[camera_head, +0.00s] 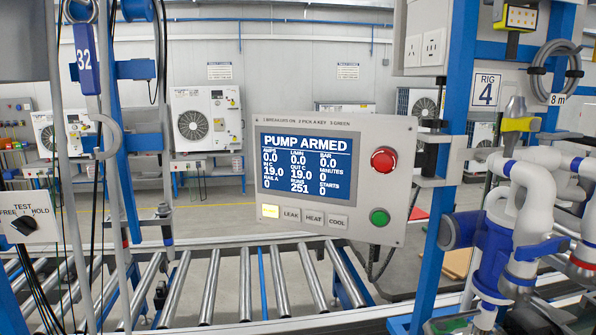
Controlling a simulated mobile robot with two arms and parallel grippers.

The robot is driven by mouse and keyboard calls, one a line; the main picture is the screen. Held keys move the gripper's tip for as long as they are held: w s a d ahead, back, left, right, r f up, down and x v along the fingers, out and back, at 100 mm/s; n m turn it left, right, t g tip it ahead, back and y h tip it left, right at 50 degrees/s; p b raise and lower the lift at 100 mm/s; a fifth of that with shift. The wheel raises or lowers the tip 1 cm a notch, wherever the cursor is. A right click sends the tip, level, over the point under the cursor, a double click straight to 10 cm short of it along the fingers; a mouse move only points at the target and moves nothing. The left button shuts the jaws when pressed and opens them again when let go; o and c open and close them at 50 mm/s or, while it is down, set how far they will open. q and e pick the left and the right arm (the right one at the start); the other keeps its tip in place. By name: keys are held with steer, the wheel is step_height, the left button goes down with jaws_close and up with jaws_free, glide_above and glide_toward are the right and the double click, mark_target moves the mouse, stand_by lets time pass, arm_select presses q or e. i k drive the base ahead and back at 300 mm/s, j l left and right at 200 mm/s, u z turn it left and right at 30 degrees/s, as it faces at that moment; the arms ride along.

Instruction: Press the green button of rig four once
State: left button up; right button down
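A grey control panel (335,150) hangs in the middle of the view. Its green button (379,217) is at the lower right, below a red mushroom button (384,160). A sign (486,90) reading "RIG 4" is on the blue frame to the right of the panel. Neither of my grippers is in view; nothing covers the green button.
A roller conveyor (245,284) runs below the panel. A blue post (445,160) and white-and-blue pipework (525,205) stand at right. A FREE/HOLD switch box (28,222) and a blue post with hanging cables are at left. Outdoor-type fan units (206,120) stand behind.

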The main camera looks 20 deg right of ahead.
mark_target(379, 218)
steer(key=l+z, duration=0.1)
steer(key=z, duration=0.25)
steer(key=l+z, duration=0.1)
steer(key=z, duration=0.25)
steer(key=k+l+z, duration=0.1)
steer(key=z, duration=0.25)
